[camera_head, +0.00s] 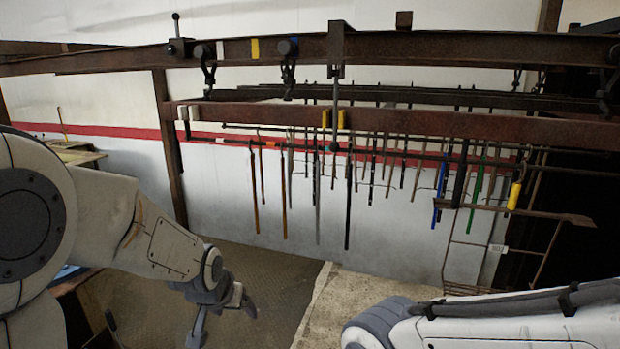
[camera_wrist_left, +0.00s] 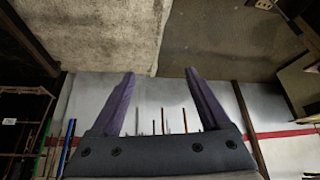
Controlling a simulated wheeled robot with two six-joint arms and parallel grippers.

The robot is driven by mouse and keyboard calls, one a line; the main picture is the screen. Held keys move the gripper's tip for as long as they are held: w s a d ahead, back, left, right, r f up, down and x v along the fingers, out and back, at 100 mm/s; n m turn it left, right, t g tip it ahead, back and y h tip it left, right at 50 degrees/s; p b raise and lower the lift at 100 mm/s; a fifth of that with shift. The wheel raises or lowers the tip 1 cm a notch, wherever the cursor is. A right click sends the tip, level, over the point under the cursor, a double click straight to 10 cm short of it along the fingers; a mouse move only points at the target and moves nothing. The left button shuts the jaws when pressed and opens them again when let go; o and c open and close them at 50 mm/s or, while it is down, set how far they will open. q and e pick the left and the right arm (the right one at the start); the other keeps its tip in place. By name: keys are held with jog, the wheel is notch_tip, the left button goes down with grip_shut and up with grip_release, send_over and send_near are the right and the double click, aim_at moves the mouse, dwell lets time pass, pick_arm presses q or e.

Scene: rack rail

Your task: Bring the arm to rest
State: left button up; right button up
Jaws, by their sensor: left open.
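My left arm comes in from the left in the head view, bent downward. Its gripper (camera_head: 223,323) hangs low over the brown floor, with its fingers apart and nothing between them. In the left wrist view the two fingers of my left gripper (camera_wrist_left: 160,73) stand wide apart, with only floor and wall behind them. My right arm shows at the bottom right of the head view; its gripper is outside the picture.
Rusty rails (camera_head: 440,121) with clamps and several hanging rods (camera_head: 348,205) span the space ahead, above and beyond my left gripper. A brown post (camera_head: 170,150) stands at the left. A pale floor strip (camera_head: 345,300) lies between my arms.

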pick_arm(q)
jog(key=s+a+f+g, duration=0.2)
jog(key=s, duration=0.5)
jog(key=s+a+f+g, duration=0.1)
jog(key=s+f, duration=0.2)
jog(key=s, duration=0.3)
jog(key=s+d+r+m+g+b, duration=0.1)
jog(key=s+d+r+m, duration=0.1)
jog(key=s+d, duration=0.5)
jog(key=s+d+r+m+g+b, duration=0.1)
jog(key=s+d+r+m+g, duration=0.1)
jog(key=s+d+m, duration=0.2)
jog(key=s+d, duration=0.2)
jog(key=shift+s+d+r+m+h, duration=0.25)
jog(key=shift+s+d+m+h, duration=0.05)
jog(key=shift+s+d, duration=0.1)
